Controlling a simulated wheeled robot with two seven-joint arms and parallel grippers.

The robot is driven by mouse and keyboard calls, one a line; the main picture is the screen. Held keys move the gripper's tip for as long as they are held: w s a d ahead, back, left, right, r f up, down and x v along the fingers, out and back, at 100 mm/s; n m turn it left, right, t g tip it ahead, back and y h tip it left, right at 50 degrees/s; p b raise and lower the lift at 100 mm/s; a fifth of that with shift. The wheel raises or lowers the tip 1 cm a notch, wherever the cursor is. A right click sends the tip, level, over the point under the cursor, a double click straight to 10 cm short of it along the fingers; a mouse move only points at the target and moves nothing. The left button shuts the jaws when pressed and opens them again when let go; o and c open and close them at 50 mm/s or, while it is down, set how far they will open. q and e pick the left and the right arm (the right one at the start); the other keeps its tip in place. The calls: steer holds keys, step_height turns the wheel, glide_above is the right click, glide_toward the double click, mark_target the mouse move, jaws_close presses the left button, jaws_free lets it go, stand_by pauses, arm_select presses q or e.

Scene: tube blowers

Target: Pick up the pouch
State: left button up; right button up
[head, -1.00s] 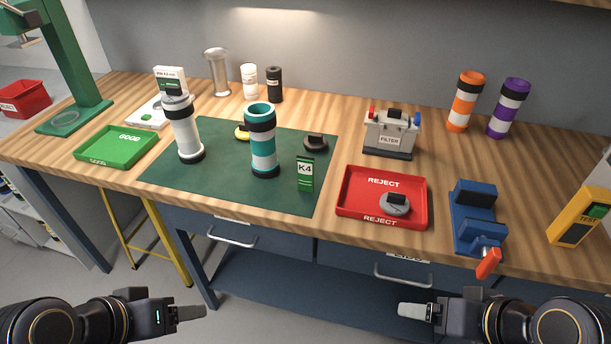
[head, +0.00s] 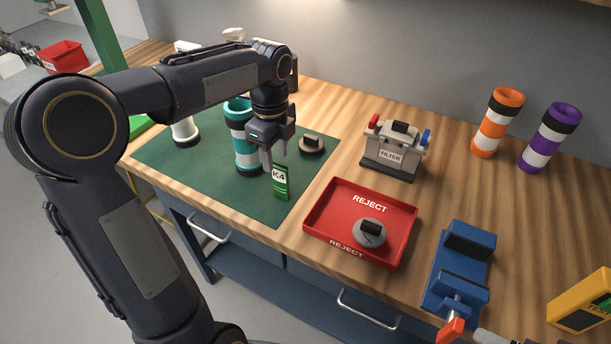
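The pouch (head: 281,184) is a small green packet with a white K4 label, standing upright near the front right of the green mat (head: 222,196). My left gripper (head: 274,160) points down at the pouch's top edge from above. Its two fingers look apart, one at each side of the top; whether they touch the pouch I cannot tell. The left arm crosses the left half of the view and hides part of the bench. Only a pale fingertip of my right gripper (head: 490,337) shows at the bottom right edge.
A teal-and-white tube (head: 242,140) stands close left of the pouch. A dark-topped disc (head: 312,145) lies behind it. The red reject tray (head: 330,231) holds a grey disc. A filter box (head: 392,157) and blue vise (head: 458,268) stand to the right.

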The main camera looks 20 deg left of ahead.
arm_select(q)
glide_above(282, 197)
steer(key=f, duration=0.7)
steer(key=shift+w+a+f, duration=0.15)
steer(key=shift+w+a, duration=0.1)
steer(key=shift+w, duration=0.15)
jaws_close()
